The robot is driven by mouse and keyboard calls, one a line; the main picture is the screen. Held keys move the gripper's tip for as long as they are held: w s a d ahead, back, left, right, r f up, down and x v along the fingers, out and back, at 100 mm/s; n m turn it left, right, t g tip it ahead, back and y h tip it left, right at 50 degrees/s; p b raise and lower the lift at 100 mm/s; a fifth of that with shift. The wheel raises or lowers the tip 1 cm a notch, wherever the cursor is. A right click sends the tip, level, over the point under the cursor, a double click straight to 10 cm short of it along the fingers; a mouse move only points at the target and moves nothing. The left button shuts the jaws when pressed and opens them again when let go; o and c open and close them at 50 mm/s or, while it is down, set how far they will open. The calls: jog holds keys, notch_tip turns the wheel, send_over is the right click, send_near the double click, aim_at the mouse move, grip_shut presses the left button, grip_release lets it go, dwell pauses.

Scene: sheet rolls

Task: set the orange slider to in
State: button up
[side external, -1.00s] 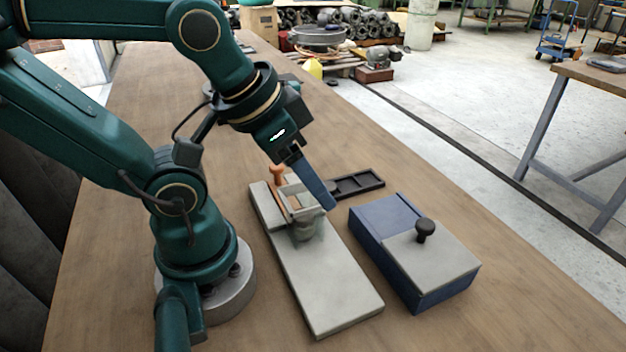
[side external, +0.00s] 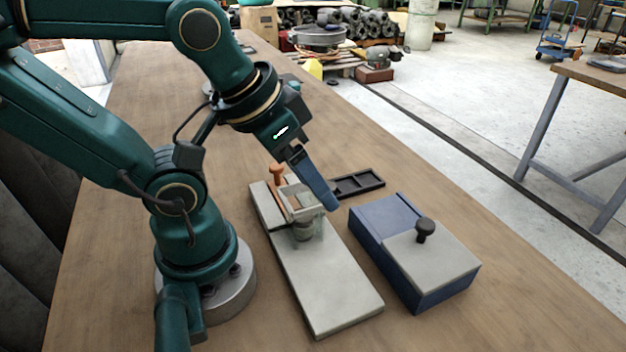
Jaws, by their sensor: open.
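The orange slider (side external: 278,176) shows as an orange knob at the far end of a grey board (side external: 335,285). A pale square frame (side external: 301,209) stands on the board beside it, with more orange inside or behind it. My gripper (side external: 322,201) points down to the right, over the right side of the pale frame. One blue-grey finger shows clearly; the other is hidden or hard to make out. I see nothing held in it. Whether the finger touches the frame I cannot tell.
A blue box (side external: 385,237) with a grey lid and a black knob (side external: 425,229) stands right of the board. A black compartment tray (side external: 357,184) lies behind. The wooden table (side external: 480,320) is clear at the front right.

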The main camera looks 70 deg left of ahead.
jog(key=w+a+n, duration=0.1)
jog(key=a+n, duration=0.1)
jog(key=n, duration=0.2)
jog(key=w+a+n+g, duration=0.1)
jog(key=a+n, duration=0.1)
jog(key=n, duration=0.3)
jog(key=w+a+r+n+g+y, duration=0.1)
jog(key=a+n, duration=0.1)
jog(key=n, duration=0.3)
jog(key=shift+w+a, duration=0.2)
jog(key=shift+w, duration=0.2)
jog(key=a+f+n+g, duration=0.2)
jog(key=a+n, duration=0.5)
jog(key=n+g+h, duration=0.1)
jog(key=n+g, duration=0.1)
jog(key=n, duration=0.3)
send_over(276, 165)
notch_tip(276, 165, down, 3)
jog(key=shift+w+d, duration=0.1)
jog(key=shift+d, duration=0.05)
jog(key=shift+f, duration=2.6)
